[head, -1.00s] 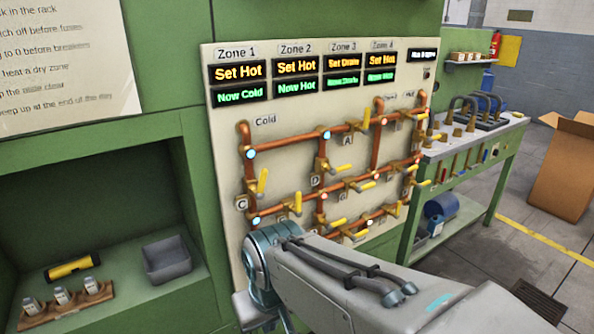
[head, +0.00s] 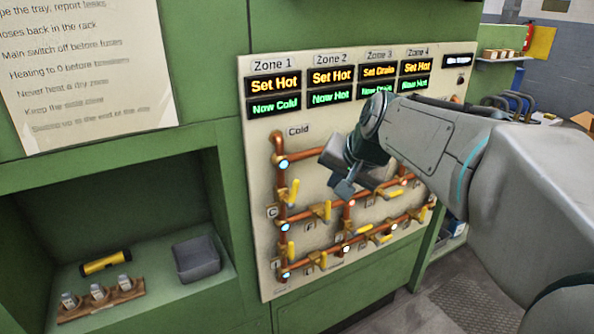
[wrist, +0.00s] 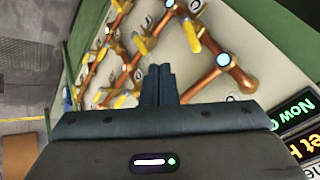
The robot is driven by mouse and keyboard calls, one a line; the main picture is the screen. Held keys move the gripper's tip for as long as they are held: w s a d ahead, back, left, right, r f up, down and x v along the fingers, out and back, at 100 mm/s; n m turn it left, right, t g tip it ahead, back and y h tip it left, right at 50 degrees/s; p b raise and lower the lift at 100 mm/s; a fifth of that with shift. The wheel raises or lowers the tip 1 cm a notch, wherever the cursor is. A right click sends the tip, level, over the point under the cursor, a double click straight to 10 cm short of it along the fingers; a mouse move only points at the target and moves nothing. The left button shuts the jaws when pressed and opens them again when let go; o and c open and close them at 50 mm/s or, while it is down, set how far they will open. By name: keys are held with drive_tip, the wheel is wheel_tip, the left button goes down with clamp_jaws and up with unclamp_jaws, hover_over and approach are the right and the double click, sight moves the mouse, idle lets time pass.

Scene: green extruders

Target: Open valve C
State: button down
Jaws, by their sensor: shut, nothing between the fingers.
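Valve C sits on the left vertical copper pipe of the panel, just right of the C label (head: 272,212). Its yellow handle (head: 293,192) stands nearly upright beside the pipe. In the wrist view the handle (wrist: 191,36) lies above and right of my fingertips. My gripper (head: 345,188) is shut and empty, in front of the panel to the right of valve C and apart from its handle. The shut fingers also show in the wrist view (wrist: 160,68). My arm hides the right part of the pipework.
Other yellow valve handles (head: 326,210) stand close by on the copper pipes. Zone displays (head: 275,84) run along the panel (head: 255,150) top; Zone 1 reads Set Hot, Now Cold. A green alcove at left holds a grey bin (head: 196,258) and yellow flashlight (head: 105,263).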

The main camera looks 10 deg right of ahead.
sight(294, 193)
drive_tip(key=w+a+f+p, duration=0.2)
drive_tip(key=w+a+f, duration=0.2)
drive_tip(key=w+f, duration=0.3)
drive_tip(key=shift+w+a+p, duration=0.2)
drive_tip(key=shift+w+p, duration=0.15)
drive_tip(key=shift+w, duration=0.2)
drive_tip(key=shift+d+f, duration=0.1)
